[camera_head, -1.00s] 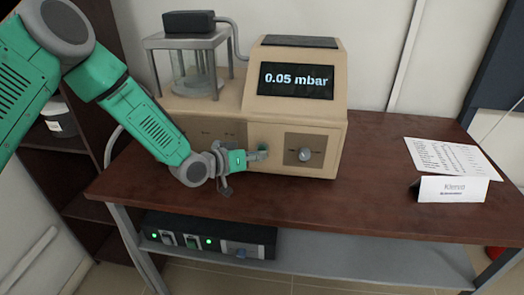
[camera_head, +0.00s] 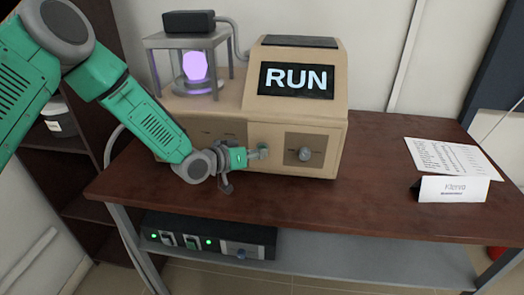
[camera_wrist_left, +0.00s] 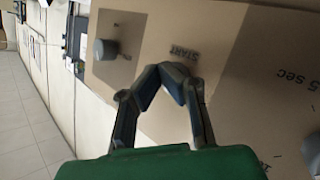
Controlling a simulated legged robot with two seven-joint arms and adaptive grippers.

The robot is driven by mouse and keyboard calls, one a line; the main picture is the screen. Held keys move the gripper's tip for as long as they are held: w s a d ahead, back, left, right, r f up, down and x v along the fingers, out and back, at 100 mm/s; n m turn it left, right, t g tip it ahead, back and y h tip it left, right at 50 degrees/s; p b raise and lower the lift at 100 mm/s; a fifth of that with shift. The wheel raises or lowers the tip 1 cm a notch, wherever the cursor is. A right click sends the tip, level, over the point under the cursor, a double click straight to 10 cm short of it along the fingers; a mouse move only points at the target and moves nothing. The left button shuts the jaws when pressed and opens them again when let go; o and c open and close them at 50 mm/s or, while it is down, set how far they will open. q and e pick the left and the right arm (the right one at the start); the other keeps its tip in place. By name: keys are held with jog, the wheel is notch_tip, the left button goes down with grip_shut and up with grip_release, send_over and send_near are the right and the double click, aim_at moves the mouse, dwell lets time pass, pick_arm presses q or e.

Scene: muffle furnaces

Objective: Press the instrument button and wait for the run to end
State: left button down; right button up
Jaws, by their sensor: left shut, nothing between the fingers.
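The beige instrument (camera_head: 300,115) stands on the brown table, and its dark display (camera_head: 296,80) reads "RUN". A purple glow (camera_head: 195,66) fills the glass chamber on its left side. My left gripper (camera_head: 263,151) is shut and empty, with its fingertips at the front panel, left of the knob (camera_head: 305,154). In the left wrist view the closed fingertips (camera_wrist_left: 174,72) are just by the "START" label (camera_wrist_left: 184,53) on the panel. The button itself is hidden behind the fingers, so I cannot tell whether they touch it. My right gripper is not in view.
A black power unit (camera_head: 208,238) with green lights sits on the lower shelf. The tabletop between instrument and card is clear.

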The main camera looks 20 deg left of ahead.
pick_arm(q)
jog(key=shift+s, duration=0.1)
jog(key=shift+s+d, duration=0.2)
jog(key=shift+s, duration=0.55)
jog(key=shift+p, duration=0.3)
jog(key=s, duration=0.2)
jog(key=s+d+p, duration=0.1)
jog(key=s, duration=0.1)
jog(key=shift+s+d, duration=0.1)
jog(key=shift+s, duration=0.3)
